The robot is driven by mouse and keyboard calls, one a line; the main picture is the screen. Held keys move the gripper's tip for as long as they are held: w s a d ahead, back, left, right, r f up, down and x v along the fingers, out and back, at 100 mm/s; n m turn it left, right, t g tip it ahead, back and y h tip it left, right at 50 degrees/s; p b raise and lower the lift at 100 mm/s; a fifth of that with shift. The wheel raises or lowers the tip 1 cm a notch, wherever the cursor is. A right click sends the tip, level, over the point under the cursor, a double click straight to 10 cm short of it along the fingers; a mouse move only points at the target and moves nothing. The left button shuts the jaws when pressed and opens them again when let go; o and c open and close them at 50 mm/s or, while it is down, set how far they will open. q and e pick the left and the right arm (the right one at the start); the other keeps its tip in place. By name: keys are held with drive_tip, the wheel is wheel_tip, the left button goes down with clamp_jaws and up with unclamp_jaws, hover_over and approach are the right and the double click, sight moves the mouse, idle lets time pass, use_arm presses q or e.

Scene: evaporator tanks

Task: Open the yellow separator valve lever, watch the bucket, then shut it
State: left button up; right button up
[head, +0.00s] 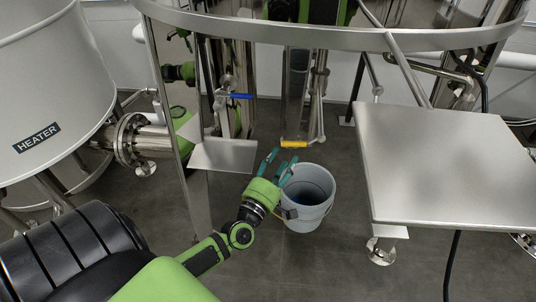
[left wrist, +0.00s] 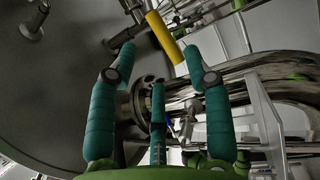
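The yellow separator valve lever (head: 293,144) lies level at the foot of a thin steel pipe, just above the bucket's far side. It also shows as a yellow bar in the left wrist view (left wrist: 164,38). My left gripper (head: 280,164) is open, its teal fingers spread just below and to the left of the lever. In the left wrist view the lever is just beyond the fingertips, between them, and seems not to be gripped. The grey bucket (head: 328,210) stands on the floor beside my gripper, with something dark and bluish inside. My right gripper is in neither view.
A blue lever (head: 241,96) sits on a pipe farther left. A small steel plate (head: 225,155) is left of my gripper and a large steel platform (head: 440,165) is at right. The heater tank (head: 50,90) stands at left. A curved rail (head: 330,38) crosses above.

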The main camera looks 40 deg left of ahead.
use_arm(q)
drive_tip(key=s+d+f+m+g+h, duration=0.1)
drive_tip(key=s+f+m+g, duration=0.2)
drive_tip(key=f, duration=0.7)
drive_tip(key=s+d+f+m+g+h, duration=0.1)
drive_tip(key=s+d+f+m+g, duration=0.1)
drive_tip(key=f, duration=0.9)
drive_tip(key=s+d+f+m+g+h, duration=0.1)
drive_tip(key=s+f+m+g, duration=0.2)
drive_tip(key=s+f+m, duration=0.3)
wheel_tip(320, 180, down, 5)
drive_tip(key=shift+s+d+r+m+g, duration=0.15)
drive_tip(key=shift+s+d+m+g, duration=0.1)
drive_tip(key=shift+m+g, duration=0.15)
